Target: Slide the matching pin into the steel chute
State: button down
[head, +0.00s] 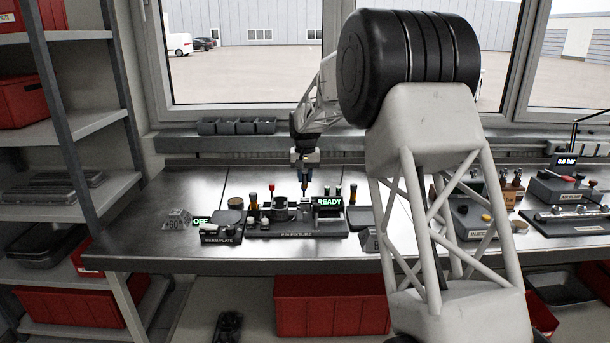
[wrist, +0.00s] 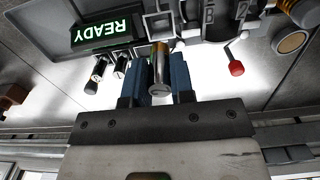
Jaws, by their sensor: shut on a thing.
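My gripper (head: 305,178) points down above the pin fixture (head: 297,234) on the bench. In the wrist view its two blue fingers (wrist: 161,68) are shut on a metal pin (wrist: 160,88), silver at its near end and brass-coloured farther along. The far end of the pin is just short of a grey square-walled opening (wrist: 150,27) in the picture, possibly the steel chute. I cannot tell whether the pin touches it or sits in line with it. In the head view the pin is too small to make out clearly.
A lit READY sign (head: 329,202) stands on the fixture, close to my gripper. Several dark and brass-topped pins stand around it. A red-topped knob (wrist: 236,68) rises nearby. Bare bench lies behind.

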aim_at(305, 187)
jog(key=shift+f, duration=1.85)
jog(key=shift+f, duration=1.35)
dwell(2.4)
dwell(0.3)
jog(key=c, duration=0.9)
grip_release()
jog(key=shift+o, duration=0.5)
jog(key=shift+o, duration=1.3)
jog(key=shift+d+r, duration=0.1)
jog(key=shift+r, duration=0.1)
jog(key=shift+c, duration=0.4)
